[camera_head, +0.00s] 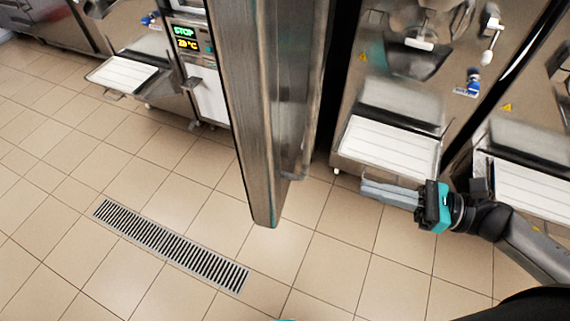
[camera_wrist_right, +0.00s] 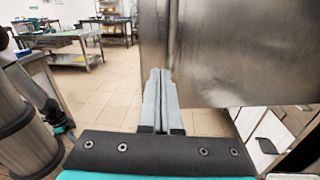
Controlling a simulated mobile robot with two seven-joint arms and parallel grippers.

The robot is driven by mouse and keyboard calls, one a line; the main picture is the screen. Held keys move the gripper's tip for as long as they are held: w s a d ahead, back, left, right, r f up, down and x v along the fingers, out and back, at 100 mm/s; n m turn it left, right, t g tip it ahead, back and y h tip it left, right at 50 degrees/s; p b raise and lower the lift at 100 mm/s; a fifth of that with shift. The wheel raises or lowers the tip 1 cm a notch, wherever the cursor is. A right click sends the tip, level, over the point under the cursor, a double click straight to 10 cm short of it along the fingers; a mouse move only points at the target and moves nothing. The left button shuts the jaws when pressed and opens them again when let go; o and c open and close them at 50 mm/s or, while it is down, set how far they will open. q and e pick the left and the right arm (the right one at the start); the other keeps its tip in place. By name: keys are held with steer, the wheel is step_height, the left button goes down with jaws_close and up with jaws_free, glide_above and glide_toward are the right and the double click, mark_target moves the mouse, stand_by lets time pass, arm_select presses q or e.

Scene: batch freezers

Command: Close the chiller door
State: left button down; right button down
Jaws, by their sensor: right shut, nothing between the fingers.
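The chiller door (camera_head: 255,90) is a tall brushed-metal panel that stands open, swung out edge-on into the room. Its lower corner hangs over the tiled floor. In the right wrist view a broad metal panel, seemingly the door (camera_wrist_right: 240,50), fills the upper right. My right gripper (camera_head: 364,189) is to the right of the door in the head view, with a gap between them in the picture. Its grey fingers are shut and empty and point left; they also show in the right wrist view (camera_wrist_right: 163,72), close to the panel's edge. I cannot tell if they touch. My left gripper does not show.
A machine with a white tray (camera_head: 388,146) stands behind my right gripper, another tray (camera_head: 530,187) at the right. A unit with a lit display (camera_head: 186,38) is left of the door. A drain grate (camera_head: 170,246) lies in the floor. The tiled floor at left is clear.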

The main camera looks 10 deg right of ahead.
mark_target(279, 171)
steer(key=shift+n+g+y, duration=0.3)
steer(key=shift+n+g, duration=0.1)
steer(key=shift+n, duration=0.3)
steer(key=p+x, duration=0.1)
steer(key=x, duration=0.3)
steer(key=p+x, duration=0.1)
steer(key=x, duration=0.4)
steer(key=r+p+x, duration=0.1)
steer(key=x, duration=0.3)
steer(key=shift+s+a, duration=0.3)
steer(key=shift+a, duration=0.1)
steer(key=shift+w+a+f, duration=0.1)
steer(key=shift+w+a, duration=0.1)
steer(key=shift+a, duration=0.25)
